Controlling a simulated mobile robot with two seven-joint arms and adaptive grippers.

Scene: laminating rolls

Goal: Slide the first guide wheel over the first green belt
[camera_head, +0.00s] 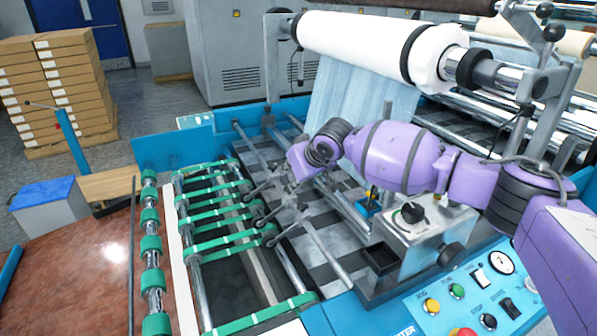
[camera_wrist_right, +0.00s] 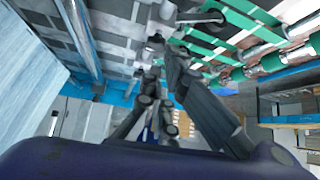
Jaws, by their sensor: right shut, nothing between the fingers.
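Several green belts (camera_head: 222,243) run across the rollers in the head view; nothing marks which is first. They also show at the top right of the wrist view (camera_wrist_right: 250,12). Small dark guide wheels (camera_head: 257,207) on thin rods stand at the belts' right ends. One dark wheel (camera_wrist_right: 205,17) shows near the top of the wrist view. My right gripper (camera_head: 262,190) is beside the wheels and partly blends with their rods. Its fingers (camera_wrist_right: 172,62) are together and hold nothing; contact with a wheel cannot be told. My left gripper is out of view.
A white film roll (camera_head: 370,45) hangs above the machine at the back. A control box with a knob (camera_head: 410,215) stands right of the rods, under my right arm. A reddish table (camera_head: 85,265) lies left, with stacked boxes (camera_head: 60,90) behind.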

